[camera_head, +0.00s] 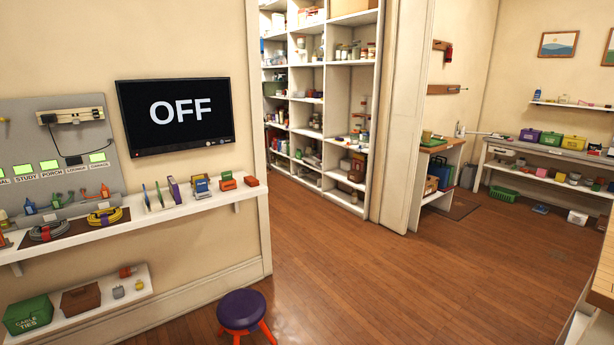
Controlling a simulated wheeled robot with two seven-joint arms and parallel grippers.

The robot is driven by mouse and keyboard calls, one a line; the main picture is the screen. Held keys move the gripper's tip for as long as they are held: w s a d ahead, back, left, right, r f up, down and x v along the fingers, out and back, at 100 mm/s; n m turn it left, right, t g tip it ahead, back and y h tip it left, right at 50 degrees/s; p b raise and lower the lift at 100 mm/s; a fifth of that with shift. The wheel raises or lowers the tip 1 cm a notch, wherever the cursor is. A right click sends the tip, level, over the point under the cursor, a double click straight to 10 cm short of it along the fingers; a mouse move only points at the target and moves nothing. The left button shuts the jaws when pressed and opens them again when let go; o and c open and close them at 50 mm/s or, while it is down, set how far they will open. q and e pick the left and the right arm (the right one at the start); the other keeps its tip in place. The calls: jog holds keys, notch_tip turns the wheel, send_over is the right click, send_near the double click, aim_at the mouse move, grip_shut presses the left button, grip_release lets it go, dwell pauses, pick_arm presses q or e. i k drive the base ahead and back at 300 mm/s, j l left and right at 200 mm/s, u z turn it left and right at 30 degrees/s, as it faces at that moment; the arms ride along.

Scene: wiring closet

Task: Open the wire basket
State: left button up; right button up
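I cannot make out a wire basket for certain. A green basket-like container (503,193) sits on the floor under the far right bench, too small to tell whether it is wire or has a lid. A green box marked CABLE TIES (28,315) and a brown box (81,299) stand on the low left shelf; both look closed. Neither of my grippers is in view.
A purple stool (241,311) with orange legs stands in the front middle. A wall shelf (150,218) juts out at left under a screen reading OFF (176,115). A tall shelf unit (335,120) stands behind the doorway. The wooden floor (420,270) is mostly clear.

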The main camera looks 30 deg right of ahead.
aim_at(313, 175)
jog(key=i+l+z, duration=0.55)
jog(key=i+z, duration=0.3)
jog(key=i, duration=0.15)
jog(key=i+l+z, duration=0.2)
jog(key=i+z, duration=0.2)
jog(key=i, duration=0.4)
jog(key=i+z, duration=0.35)
jog(key=i, duration=0.5)
jog(key=i+u, duration=0.45)
jog(key=i, duration=0.4)
jog(key=i+l+u, duration=0.15)
jog(key=i+u, duration=0.25)
jog(key=i, duration=0.4)
jog(key=i+u, duration=0.2)
jog(key=i, duration=0.55)
jog(key=i+u, duration=0.15)
jog(key=i, duration=0.55)
jog(key=i+l+u, duration=0.2)
jog(key=i, duration=0.5)
jog(key=i+z, duration=0.2)
jog(key=i, duration=0.25)
jog(key=i+j+z, duration=0.2)
jog(key=i, duration=0.25)
jog(key=i+j+z, duration=0.2)
jog(key=i, duration=0.2)
